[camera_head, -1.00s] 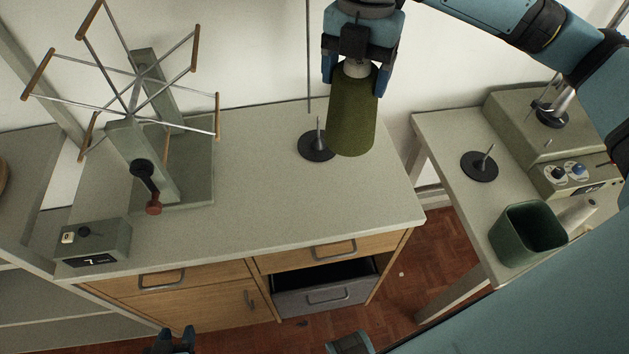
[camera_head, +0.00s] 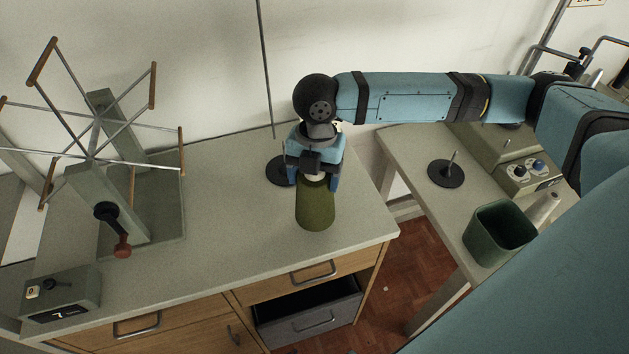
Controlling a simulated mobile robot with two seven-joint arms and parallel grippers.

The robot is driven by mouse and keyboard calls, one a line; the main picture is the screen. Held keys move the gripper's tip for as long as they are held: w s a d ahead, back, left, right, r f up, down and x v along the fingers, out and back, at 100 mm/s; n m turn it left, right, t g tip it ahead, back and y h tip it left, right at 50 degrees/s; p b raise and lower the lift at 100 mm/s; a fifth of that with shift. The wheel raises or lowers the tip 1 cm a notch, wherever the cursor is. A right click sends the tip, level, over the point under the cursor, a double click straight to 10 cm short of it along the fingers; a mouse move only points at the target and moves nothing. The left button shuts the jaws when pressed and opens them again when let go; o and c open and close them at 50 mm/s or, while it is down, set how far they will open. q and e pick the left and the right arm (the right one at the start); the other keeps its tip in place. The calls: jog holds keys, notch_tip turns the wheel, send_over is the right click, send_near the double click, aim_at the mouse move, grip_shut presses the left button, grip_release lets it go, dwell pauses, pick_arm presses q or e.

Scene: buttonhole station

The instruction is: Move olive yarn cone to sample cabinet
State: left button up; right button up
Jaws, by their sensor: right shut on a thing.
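The olive yarn cone (camera_head: 316,208) is held upright, or nearly so, by its pale top in my right gripper (camera_head: 313,178), which is shut on it. The cone is over the front right part of the grey top of the wooden drawer cabinet (camera_head: 225,220). I cannot tell whether its base touches that top. A black disc stand (camera_head: 277,172) is just behind it to the left, partly hidden by the gripper. My left gripper is not in view.
A yarn winder (camera_head: 93,155) with a crank and a small counter box (camera_head: 60,297) take up the left. A grey drawer (camera_head: 315,318) stands open below. The right table holds another disc stand (camera_head: 446,173) and a green bin (camera_head: 497,234). The middle of the top is clear.

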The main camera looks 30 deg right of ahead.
jog(key=shift+f, duration=1.05)
jog(key=o, duration=1.3)
jog(key=shift+f, duration=0.1)
jog(key=shift+o, duration=0.2)
jog(key=r, duration=0.8)
jog(key=w+d+r, duration=0.1)
jog(key=r, duration=0.3)
jog(key=shift+r, duration=0.1)
